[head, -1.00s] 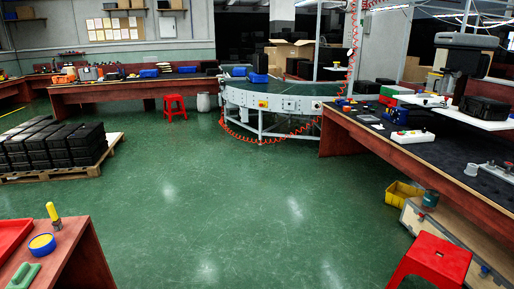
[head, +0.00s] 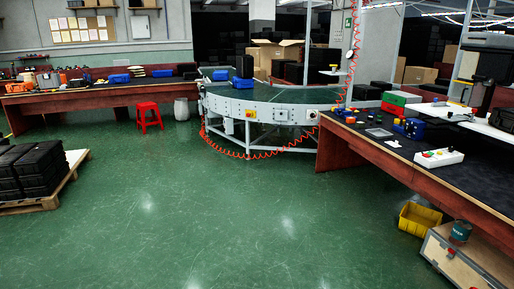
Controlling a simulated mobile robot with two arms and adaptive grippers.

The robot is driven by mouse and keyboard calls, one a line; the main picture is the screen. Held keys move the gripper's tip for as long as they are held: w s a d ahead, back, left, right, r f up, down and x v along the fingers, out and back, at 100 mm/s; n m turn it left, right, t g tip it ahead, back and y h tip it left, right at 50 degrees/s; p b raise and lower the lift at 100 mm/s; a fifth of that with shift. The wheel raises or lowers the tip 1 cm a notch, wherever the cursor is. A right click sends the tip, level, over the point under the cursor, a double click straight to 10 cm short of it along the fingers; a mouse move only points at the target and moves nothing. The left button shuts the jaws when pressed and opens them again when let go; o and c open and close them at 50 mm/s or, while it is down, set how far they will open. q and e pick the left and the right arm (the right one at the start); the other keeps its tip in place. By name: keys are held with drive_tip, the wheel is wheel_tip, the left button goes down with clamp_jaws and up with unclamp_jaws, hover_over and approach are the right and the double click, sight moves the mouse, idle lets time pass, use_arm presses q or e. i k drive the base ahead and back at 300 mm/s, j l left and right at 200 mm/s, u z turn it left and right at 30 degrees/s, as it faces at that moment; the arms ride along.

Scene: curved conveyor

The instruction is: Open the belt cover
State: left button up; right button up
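The curved conveyor (head: 270,113) stands ahead across the room, with a green belt top (head: 290,96) and pale grey side panels on legs. A small box-like cover (head: 284,113) or panel shows on its front side; at this distance I cannot tell whether it is the belt cover or whether it is open. A yellow-marked switch (head: 250,114) sits left of that panel. Neither of my grippers is in view.
A red stool (head: 148,116) stands left of the conveyor. Workbenches line the left back (head: 100,93) and the right side (head: 400,160). A pallet of black crates (head: 35,175) is at left, a yellow bin (head: 418,217) at lower right. The green floor between is clear.

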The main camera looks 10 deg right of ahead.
sight(484, 40)
drive_tip(key=i+l+z, duration=0.1)
drive_tip(key=i+z, duration=0.25)
drive_tip(key=i, duration=0.2)
drive_tip(key=i+z, duration=0.35)
drive_tip(key=i, duration=0.2)
drive_tip(key=i+j+z, duration=0.2)
drive_tip(key=i+z, duration=0.2)
drive_tip(key=i, duration=0.15)
drive_tip(key=i+l+z, duration=0.25)
drive_tip(key=i, duration=0.8)
drive_tip(key=i+j+z, duration=0.25)
drive_tip(key=i, duration=0.75)
drive_tip(key=l, duration=0.1)
